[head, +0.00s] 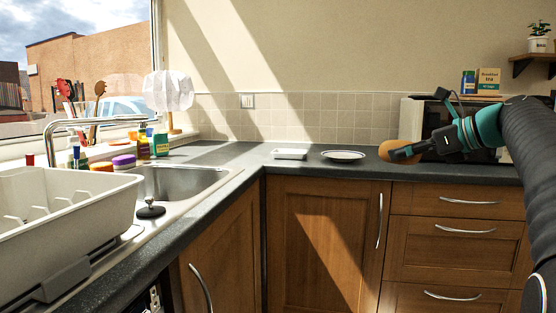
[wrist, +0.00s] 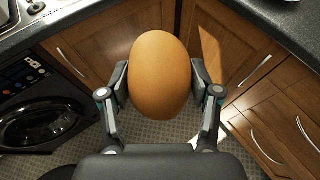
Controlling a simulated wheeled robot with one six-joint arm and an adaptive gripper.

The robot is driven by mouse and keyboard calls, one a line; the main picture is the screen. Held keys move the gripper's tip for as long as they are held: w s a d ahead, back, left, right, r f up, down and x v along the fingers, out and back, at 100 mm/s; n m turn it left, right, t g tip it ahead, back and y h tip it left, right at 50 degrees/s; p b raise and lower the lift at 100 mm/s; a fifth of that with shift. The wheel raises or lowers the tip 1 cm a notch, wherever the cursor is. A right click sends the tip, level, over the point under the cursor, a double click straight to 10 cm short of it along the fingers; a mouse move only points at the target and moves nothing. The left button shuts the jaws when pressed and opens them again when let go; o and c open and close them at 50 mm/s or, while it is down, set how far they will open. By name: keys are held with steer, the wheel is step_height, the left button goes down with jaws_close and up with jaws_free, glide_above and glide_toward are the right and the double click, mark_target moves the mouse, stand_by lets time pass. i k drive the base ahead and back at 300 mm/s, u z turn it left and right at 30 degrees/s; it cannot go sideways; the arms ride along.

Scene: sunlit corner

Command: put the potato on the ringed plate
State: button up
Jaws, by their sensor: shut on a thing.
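The potato (wrist: 160,75) is a smooth orange-brown oval. My gripper (wrist: 160,85) is shut on it, with one finger on each side in the wrist view. In the head view my gripper (head: 392,154) comes in from the right, and part of the potato (head: 386,149) shows beside the fingers. A round white plate (head: 343,155) with a darker ring at its rim lies on the counter, to the left of my gripper in the picture. The wrist view shows the potato above the floor, in front of the cabinets; a pale rim is cut off at its top right.
A white rectangular dish (head: 290,154) lies left of the plate on the dark counter (head: 235,154). A microwave (head: 412,118) stands behind my arm. A sink (head: 185,178), bottles and a dish rack (head: 60,215) are at the left.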

mark_target(343, 157)
steer(key=u, duration=0.2)
steer(key=i, duration=1.65)
